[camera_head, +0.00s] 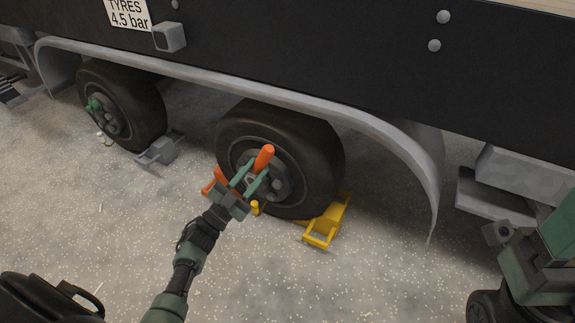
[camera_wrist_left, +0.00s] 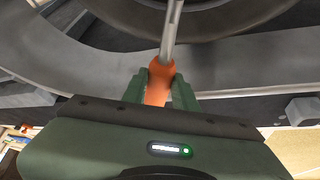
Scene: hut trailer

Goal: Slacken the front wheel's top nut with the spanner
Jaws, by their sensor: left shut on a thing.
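My left gripper (camera_head: 256,180) is shut on the orange handle (camera_head: 264,157) of the spanner, in front of the nearer wheel's hub. In the left wrist view the two green fingers (camera_wrist_left: 160,92) clasp the orange handle (camera_wrist_left: 158,82), and the spanner's grey shaft (camera_wrist_left: 171,35) runs up out of the picture. The spanner's head is out of that view, so I cannot tell whether it sits on a nut. The nearer wheel (camera_head: 315,150) has grey nuts around its hub, partly hidden by my gripper. My right arm shows at the lower right; its fingers cannot be made out.
A second wheel (camera_head: 150,105) with a green piece (camera_head: 94,104) at its hub stands at the left. A yellow chock (camera_head: 325,226) lies by the nearer wheel, and a grey chock (camera_head: 160,152) by the other. The grey mudguard (camera_head: 415,155) curves over both wheels. The speckled floor in front is mostly clear.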

